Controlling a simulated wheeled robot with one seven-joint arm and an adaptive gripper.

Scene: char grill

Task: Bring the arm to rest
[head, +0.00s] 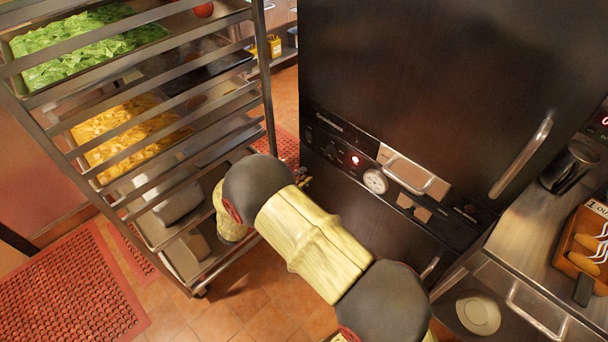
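My arm reaches up and left from the bottom edge of the head view, in front of the dark cabinet. It has pale yellow covers and dark grey joints. It bends at a dark joint, and a short yellow link shows below and left of it, beside the tray rack (140,215). My gripper cannot be made out; the arm hides what lies behind it. A small dark shape shows just right of the bent joint, too unclear to name.
The rack holds trays of green leaves (75,48) and yellow food (128,130). The dark cabinet (420,70) has a dial, a red light and handles. Red mats (70,290) lie on the tiled floor.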

